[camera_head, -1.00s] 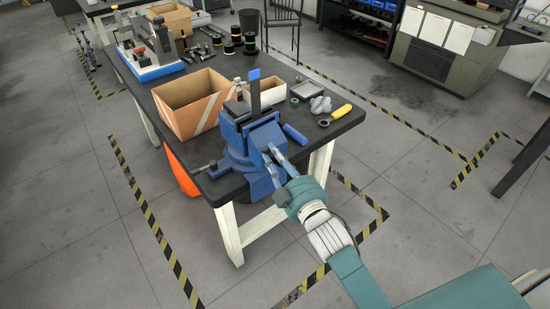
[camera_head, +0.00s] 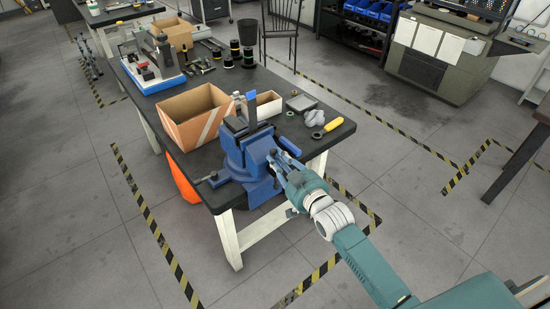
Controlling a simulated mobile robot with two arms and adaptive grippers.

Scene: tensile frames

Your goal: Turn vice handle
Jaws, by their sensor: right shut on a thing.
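The blue vice (camera_head: 246,158) is fixed at the near corner of the dark workbench. The vice handle is at the vice's front right side, mostly hidden by my gripper and too small to make out clearly. My right gripper (camera_head: 280,162) reaches in from the lower right, with its fingertips at the front of the vice. It is shut on the vice handle. My left gripper is not in view.
A yellow-handled tool (camera_head: 326,128) lies to the right on the workbench (camera_head: 205,165). An orange bin (camera_head: 184,182) is under the bench.

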